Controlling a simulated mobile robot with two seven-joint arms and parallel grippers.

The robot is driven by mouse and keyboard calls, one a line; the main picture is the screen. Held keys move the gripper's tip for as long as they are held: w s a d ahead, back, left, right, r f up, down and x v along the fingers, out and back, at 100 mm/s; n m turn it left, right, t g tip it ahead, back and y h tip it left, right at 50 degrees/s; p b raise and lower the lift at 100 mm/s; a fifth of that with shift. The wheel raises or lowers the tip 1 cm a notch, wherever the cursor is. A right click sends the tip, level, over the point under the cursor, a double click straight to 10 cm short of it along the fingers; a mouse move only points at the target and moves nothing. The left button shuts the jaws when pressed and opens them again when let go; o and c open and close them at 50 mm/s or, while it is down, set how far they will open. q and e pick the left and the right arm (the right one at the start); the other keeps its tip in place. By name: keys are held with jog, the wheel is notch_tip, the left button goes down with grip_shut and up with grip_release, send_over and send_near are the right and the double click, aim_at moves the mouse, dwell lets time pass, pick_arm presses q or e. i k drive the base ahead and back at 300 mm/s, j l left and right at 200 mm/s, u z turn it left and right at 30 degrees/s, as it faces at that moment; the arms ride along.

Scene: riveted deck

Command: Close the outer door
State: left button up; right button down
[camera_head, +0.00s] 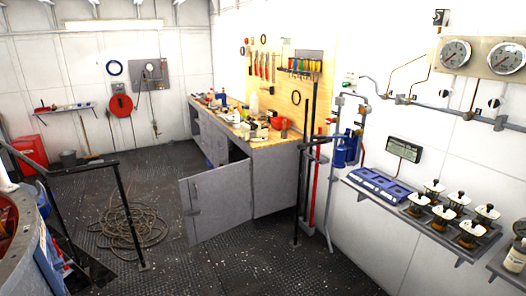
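A grey metal door (217,203) on the front of the workbench cabinet (277,185) stands open and juts out over the deck. A dark opening shows behind it. A small latch or handle shows near its left edge. It is the only door I see clearly standing open, and I cannot tell for sure that it is the outer door. Neither of my grippers is in view.
Tools and bottles crowd the wooden benchtop (262,140). A coiled hose (132,224) lies on the riveted deck (240,266). A black railing (122,208) and a large round vessel (25,245) stand at left.

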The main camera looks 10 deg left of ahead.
aim_at(222, 195)
jog(key=i+j+u, duration=0.15)
jog(key=i+u, duration=0.15)
jog(key=i, duration=0.25)
jog(key=i+u, duration=0.35)
jog(key=i, duration=0.25)
jog(key=i+l, duration=0.1)
jog(key=i, duration=0.5)
